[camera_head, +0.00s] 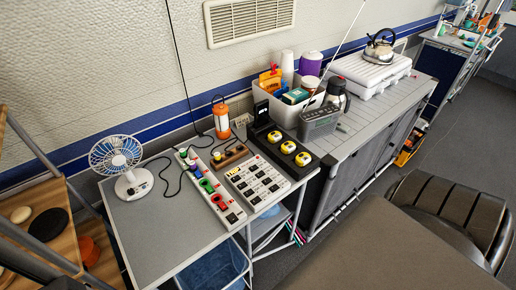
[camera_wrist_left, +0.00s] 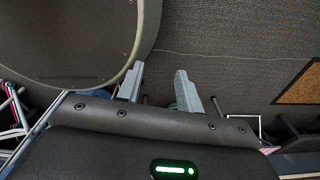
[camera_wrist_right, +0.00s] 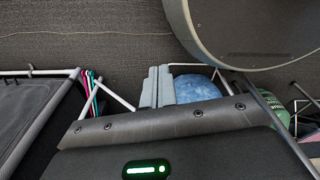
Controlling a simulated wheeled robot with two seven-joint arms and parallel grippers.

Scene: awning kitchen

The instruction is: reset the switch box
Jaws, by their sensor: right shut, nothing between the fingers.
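Several box-like units lie on the grey table in the head view, and I cannot tell for certain which one is the switch box. A long white strip (camera_head: 232,214) carries coloured parts, including green and red ones. A wider white box (camera_head: 257,182) beside it has several dark-and-white switches or sockets. A black unit (camera_head: 272,137) behind has three yellow round-topped buttons. The switch positions are too small to read. My left gripper (camera_wrist_left: 158,82) is open and empty above the floor. My right gripper (camera_wrist_right: 158,82) is shut and empty. Neither gripper shows in the head view.
The grey table (camera_head: 150,230) also holds a white fan (camera_head: 124,165), an orange-and-white lantern (camera_head: 221,118) and a small brown block with knobs (camera_head: 230,155). Dark cables run between them. A white bin (camera_head: 280,110) stands behind. A dark ribbed chair (camera_head: 450,205) is at right.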

